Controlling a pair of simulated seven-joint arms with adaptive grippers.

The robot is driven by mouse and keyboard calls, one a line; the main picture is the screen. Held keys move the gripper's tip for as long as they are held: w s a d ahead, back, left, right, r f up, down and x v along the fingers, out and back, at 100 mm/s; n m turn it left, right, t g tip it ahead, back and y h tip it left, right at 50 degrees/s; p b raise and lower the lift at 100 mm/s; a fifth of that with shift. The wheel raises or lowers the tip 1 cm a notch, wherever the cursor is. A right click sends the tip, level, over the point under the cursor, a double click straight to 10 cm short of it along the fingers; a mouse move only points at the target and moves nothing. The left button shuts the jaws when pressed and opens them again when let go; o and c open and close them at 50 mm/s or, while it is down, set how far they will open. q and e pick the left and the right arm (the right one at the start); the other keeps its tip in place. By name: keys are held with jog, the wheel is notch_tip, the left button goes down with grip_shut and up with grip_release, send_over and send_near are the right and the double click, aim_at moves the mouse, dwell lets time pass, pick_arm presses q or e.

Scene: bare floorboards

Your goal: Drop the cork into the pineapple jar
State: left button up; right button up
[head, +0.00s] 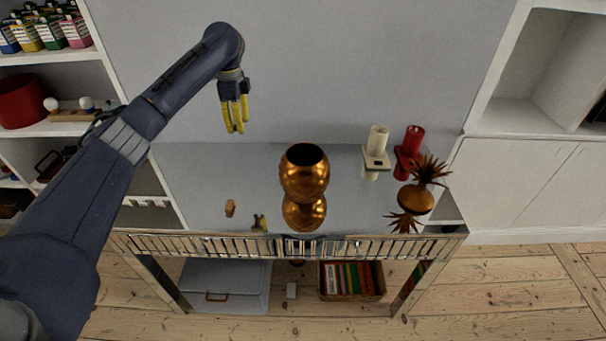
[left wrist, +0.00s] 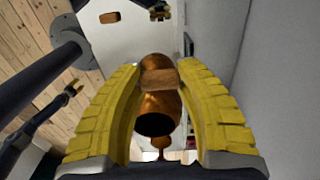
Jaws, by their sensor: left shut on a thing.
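My left gripper (head: 235,128) is high above the left part of the glossy table, fingers pointing down. In the left wrist view a brown block, which looks like the cork (left wrist: 158,80), is held between its yellow fingers. The open copper jar (head: 304,180) stands upright on the table, right of the gripper in the head view. It also shows beyond the cork in the left wrist view (left wrist: 158,122). My right gripper (left wrist: 74,87) shows small, its jaws unclear.
A leafy pineapple-shaped copper piece (head: 417,198) stands right of the jar, near a cream candle (head: 377,140) and a red candle (head: 413,139). A small brown block (head: 230,208) lies on the table's left. The glossy top mirrors things. The wall is behind.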

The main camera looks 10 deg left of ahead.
pick_arm(q)
send_near(299, 148)
jog(key=s+a+r, duration=0.2)
jog(key=s+a, duration=0.2)
jog(key=a, duration=0.1)
jog(key=shift+n, duration=0.4)
jog(key=shift+s+d+f, duration=0.15)
jog(key=shift+d+f, duration=0.9)
jog(key=shift+f, duration=0.35)
jog(key=shift+s+d+f, duration=0.2)
jog(key=shift+d+f, duration=0.85)
jog(key=shift+f, duration=0.3)
jog(key=shift+s+d+f, duration=0.15)
jog(key=shift+d+f, duration=0.9)
jog(key=shift+f, duration=0.35)
jog(key=o, duration=0.7)
jog(key=shift+o, duration=0.2)
jog(key=shift+r, duration=0.1)
notch_tip(299, 148, up, 12)
